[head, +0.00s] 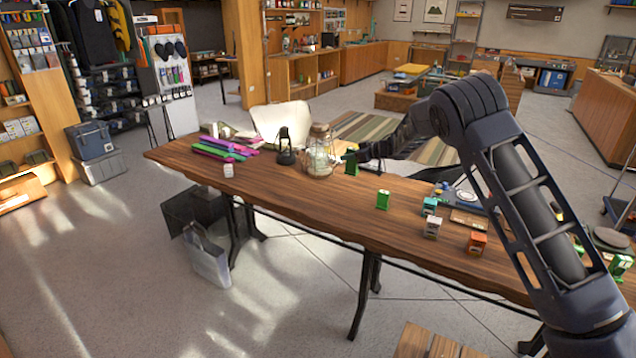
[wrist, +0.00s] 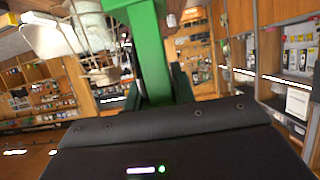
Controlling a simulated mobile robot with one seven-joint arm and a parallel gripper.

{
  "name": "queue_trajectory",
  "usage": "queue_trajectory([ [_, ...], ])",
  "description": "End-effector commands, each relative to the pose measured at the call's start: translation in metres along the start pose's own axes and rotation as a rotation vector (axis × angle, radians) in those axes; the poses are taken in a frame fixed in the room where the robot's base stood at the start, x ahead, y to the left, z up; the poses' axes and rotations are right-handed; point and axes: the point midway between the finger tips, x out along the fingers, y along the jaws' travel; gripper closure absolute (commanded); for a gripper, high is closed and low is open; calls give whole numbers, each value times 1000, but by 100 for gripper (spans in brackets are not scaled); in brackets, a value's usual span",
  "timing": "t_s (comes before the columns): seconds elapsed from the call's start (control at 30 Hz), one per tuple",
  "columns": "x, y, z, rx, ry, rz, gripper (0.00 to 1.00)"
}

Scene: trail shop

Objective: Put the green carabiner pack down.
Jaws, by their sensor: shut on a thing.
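My gripper (head: 361,155) is above the far middle of the wooden table (head: 290,204), beside the glass lantern. It is shut on the green carabiner pack (head: 351,163). In the wrist view the pack (wrist: 150,50) is a green upright shape between the two dark fingers (wrist: 157,88). I cannot tell in the head view whether its lower end touches the table. A second green pack (head: 383,199) stands on the table nearer the front, apart from the held one.
A glass lantern (head: 319,155) and a small black lantern (head: 285,150) stand left of my gripper. Pink and green packs (head: 226,148) and a white cup (head: 228,170) are farther left. Teal, white and orange boxes (head: 477,243) stand to the right. The table's front middle is bare.

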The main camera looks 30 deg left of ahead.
Motion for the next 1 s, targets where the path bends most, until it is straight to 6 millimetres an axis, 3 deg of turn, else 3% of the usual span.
queue_trajectory([
  [0.5,43,0,104,1,-2,1,100],
  [1.0,59,0,143,1,-2,2,100],
])
